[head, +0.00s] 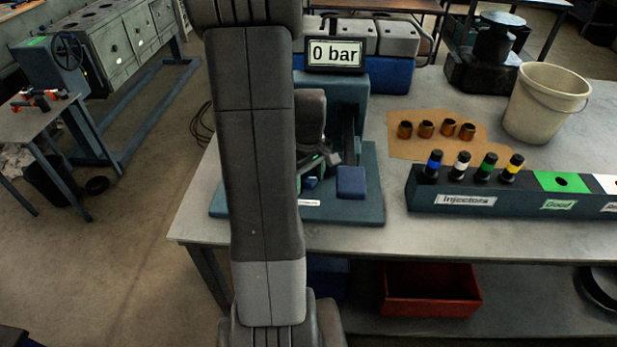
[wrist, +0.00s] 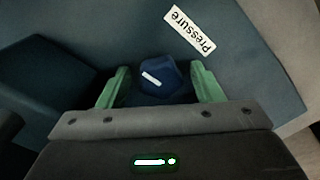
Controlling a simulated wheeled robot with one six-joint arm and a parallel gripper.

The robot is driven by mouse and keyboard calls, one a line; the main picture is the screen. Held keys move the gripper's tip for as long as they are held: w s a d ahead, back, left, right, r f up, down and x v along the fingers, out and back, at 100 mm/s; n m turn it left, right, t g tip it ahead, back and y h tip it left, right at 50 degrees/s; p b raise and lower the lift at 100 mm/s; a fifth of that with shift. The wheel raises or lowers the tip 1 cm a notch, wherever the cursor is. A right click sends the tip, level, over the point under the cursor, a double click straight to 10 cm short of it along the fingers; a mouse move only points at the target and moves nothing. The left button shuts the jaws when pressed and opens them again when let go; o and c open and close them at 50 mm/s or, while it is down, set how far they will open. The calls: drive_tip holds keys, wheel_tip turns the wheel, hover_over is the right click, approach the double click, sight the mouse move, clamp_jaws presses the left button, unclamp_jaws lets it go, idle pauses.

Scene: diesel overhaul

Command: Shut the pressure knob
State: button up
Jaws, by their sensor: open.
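The pressure knob (wrist: 165,80) is dark blue with a white pointer line. In the wrist view it sits beside a white "Pressure" label (wrist: 190,30). My gripper (wrist: 160,86) is open, with one green finger on each side of the knob; I cannot tell whether the fingers touch it. The pointer line slants down to the right in that view. In the head view my arm hides the knob, and my gripper (head: 318,164) shows only partly over the test stand (head: 345,90). The display (head: 335,54) on the stand reads 0 bar.
A blue block (head: 351,182) sits on the stand's base plate. To the right are an injector rack (head: 490,200) with several injectors, a brown sheet (head: 405,149) with several copper-coloured sleeves, and a bucket (head: 540,105). The bench front between them is clear.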

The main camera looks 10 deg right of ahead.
sight(308, 178)
drive_tip(key=shift+c, duration=0.2)
drive_tip(key=c, duration=1)
drive_tip(key=shift+o, duration=0.2)
drive_tip(key=shift+m, duration=0.8)
drive_tip(key=o, duration=1)
drive_tip(key=shift+r, duration=0.1)
wheel_tip(308, 178, up, 14)
drive_tip(key=shift+f, duration=0.2)
